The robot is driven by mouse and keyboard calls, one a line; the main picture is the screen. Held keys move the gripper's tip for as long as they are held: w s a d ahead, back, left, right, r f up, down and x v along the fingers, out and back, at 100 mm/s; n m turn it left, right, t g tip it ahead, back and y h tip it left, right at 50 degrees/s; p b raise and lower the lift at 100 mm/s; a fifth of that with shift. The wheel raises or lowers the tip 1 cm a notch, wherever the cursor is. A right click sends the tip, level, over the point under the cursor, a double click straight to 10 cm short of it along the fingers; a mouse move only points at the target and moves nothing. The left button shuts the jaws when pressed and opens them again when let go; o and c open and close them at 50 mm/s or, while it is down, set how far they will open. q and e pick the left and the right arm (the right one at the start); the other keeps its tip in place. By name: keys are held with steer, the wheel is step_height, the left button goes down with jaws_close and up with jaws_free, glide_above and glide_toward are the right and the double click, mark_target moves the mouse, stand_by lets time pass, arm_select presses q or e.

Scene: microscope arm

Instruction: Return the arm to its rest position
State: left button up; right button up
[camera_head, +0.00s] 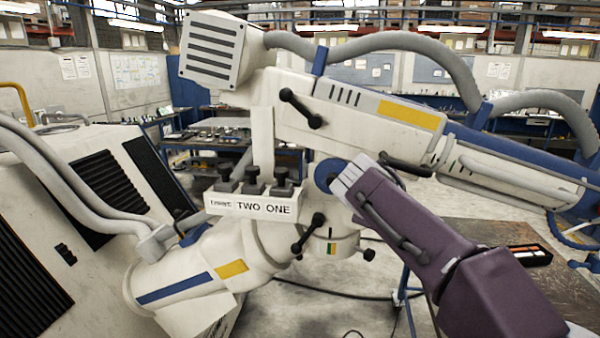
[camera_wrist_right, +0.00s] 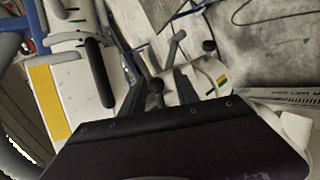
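The white microscope arm (camera_head: 345,110), with blue bands and yellow patches, fills the middle of the head view; its upper beam slopes down to the right. Black-ended levers stick out from it, at the upper beam (camera_head: 302,107) and the lower joint (camera_head: 308,233). My purple right arm comes in from the lower right, and its end is close in front of the arm's middle joint. In the right wrist view my right gripper (camera_wrist_right: 160,92) shows two dark fingers apart, with a dark ball-ended knob (camera_wrist_right: 157,86) seen between them; I cannot tell contact. My left gripper is not in view.
A box with three grey levers (camera_head: 252,205), marked TWO and ONE, sits on the microscope arm. A white cabinet with black vents (camera_head: 60,225) stands left, with thick grey hoses. A brown table (camera_head: 500,235) is at the right. Workbenches line the back.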

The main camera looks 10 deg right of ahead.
steer(key=s+f+m+g+y, duration=0.1)
steer(key=s+f+g, duration=0.3)
steer(key=f, duration=0.8)
steer(key=s+f+m+g+y, duration=0.2)
steer(key=s+f, duration=0.3)
steer(key=f, duration=0.6)
steer(key=s+a+f+m+g+y, duration=0.1)
steer(key=s+a+f+m, duration=0.1)
steer(key=s+f, duration=0.4)
steer(key=s+a+f+m+g+y, duration=0.1)
steer(key=s+a+f+m+y, duration=0.1)
steer(key=s+f+m, duration=0.3)
step_height(320, 180, down, 2)
steer(key=s+a, duration=0.1)
steer(key=s, duration=0.1)
steer(key=shift+s+a+f+m+g+y, duration=0.2)
steer(key=shift+s+a+m+g+y, duration=0.1)
steer(key=shift+s, duration=0.1)
